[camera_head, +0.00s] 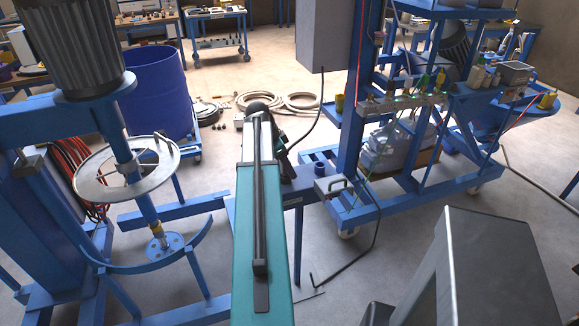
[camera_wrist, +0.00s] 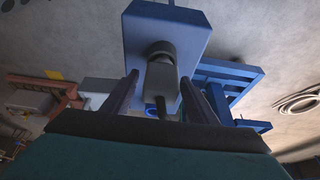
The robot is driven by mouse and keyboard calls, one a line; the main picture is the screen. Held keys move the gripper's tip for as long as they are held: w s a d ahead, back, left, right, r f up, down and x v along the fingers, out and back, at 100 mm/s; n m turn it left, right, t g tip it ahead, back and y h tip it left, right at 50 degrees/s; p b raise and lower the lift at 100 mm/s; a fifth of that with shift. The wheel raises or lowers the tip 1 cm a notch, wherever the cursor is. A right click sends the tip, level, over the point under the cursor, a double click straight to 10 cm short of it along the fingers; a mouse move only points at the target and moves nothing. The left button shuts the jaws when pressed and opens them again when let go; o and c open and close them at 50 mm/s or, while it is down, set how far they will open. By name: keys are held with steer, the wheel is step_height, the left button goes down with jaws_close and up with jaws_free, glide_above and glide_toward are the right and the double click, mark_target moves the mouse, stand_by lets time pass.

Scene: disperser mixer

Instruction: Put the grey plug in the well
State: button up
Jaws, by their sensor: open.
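In the wrist view my gripper (camera_wrist: 160,82) is open, with one dark finger on each side. A grey, rounded piece with a dark end, which looks like the grey plug (camera_wrist: 161,75), shows between the fingers. It stands against a blue block (camera_wrist: 168,25). I cannot tell whether the fingers touch it. In the head view my teal arm reaches forward through the middle and hides the gripper's fingertips and the plug. A short blue cylinder (camera_head: 319,170) on the blue bench there may be the well, but its opening is not clear.
A grey box with a handle (camera_head: 333,186) sits beside the short cylinder. The mixer with its round guard ring (camera_head: 95,182) stands at left. A large blue drum (camera_head: 157,92) stands behind it. A blue rack (camera_head: 350,130) with hoses is at right.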

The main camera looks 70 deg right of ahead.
steer(key=b+v, duration=0.2)
steer(key=v, duration=0.8)
steer(key=shift+w+a+r, duration=0.15)
steer(key=shift+r, duration=0.2)
stand_by(0.4)
